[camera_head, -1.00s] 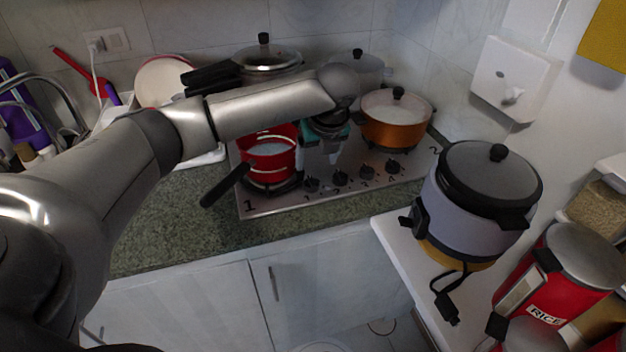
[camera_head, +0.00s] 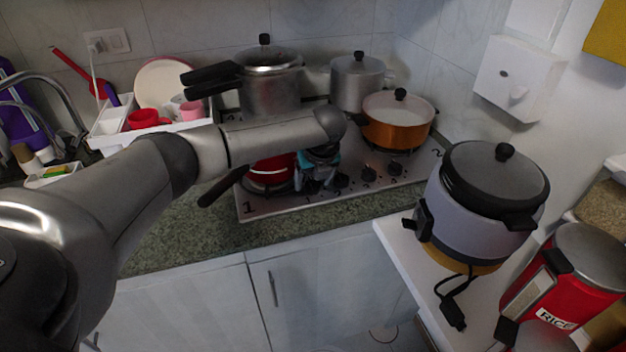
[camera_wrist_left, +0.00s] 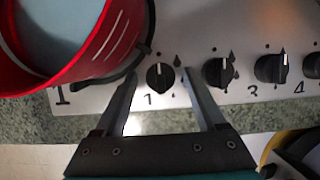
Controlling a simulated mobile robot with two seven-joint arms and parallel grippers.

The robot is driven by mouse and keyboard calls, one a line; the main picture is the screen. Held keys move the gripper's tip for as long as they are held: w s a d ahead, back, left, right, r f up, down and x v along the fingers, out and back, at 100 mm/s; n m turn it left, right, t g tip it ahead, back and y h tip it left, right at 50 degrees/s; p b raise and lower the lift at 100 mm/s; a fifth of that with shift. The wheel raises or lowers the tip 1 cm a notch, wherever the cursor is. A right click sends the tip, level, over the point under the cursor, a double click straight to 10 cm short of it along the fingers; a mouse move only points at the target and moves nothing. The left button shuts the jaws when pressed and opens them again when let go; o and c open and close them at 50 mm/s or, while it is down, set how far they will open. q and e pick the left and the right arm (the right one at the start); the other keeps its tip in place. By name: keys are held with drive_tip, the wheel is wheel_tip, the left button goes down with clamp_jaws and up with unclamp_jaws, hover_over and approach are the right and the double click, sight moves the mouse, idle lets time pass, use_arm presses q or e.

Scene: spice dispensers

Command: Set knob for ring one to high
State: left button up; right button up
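The knob for ring one (camera_wrist_left: 160,76) is black and round, above the printed "1" in the left wrist view, with its white pointer mark up. My left gripper (camera_wrist_left: 159,80) is open, its two fingers pointing at the panel on either side of this knob, with visible gaps; contact cannot be seen. In the head view the left gripper (camera_head: 314,182) is low over the stove's front panel and hides the knob. The stove (camera_head: 270,207) is a silver plate with a "1" at its front left corner. My right gripper is not in view.
A red pot (camera_head: 270,172), which also shows close left of the fingers in the wrist view (camera_wrist_left: 100,55), stands on the front left ring. Knob two (camera_wrist_left: 218,72) and knob three (camera_wrist_left: 270,68) sit to the right. An orange pot (camera_head: 395,130) and a pressure cooker (camera_head: 268,92) stand behind.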

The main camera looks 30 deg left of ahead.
use_arm(q)
clamp_jaws()
idle(0.3)
drive_tip(key=m+p, duration=0.1)
drive_tip(key=p, duration=0.1)
drive_tip(key=m+h+p, duration=0.1)
drive_tip(key=p, duration=0.2)
drive_tip(key=shift+s+a+r+m+t, duration=0.1)
drive_tip(key=shift+s+r+m+t, duration=0.1)
drive_tip(key=shift+m+t, duration=0.15)
drive_tip(key=shift+w+f+m+h+p, duration=0.1)
drive_tip(key=shift+m+h+p, duration=0.3)
drive_tip(key=shift+m+p, duration=0.6)
drive_tip(key=shift+a+f+m+t+h, duration=0.1)
drive_tip(key=shift+m+t+h, duration=0.2)
drive_tip(key=shift+m, duration=0.65)
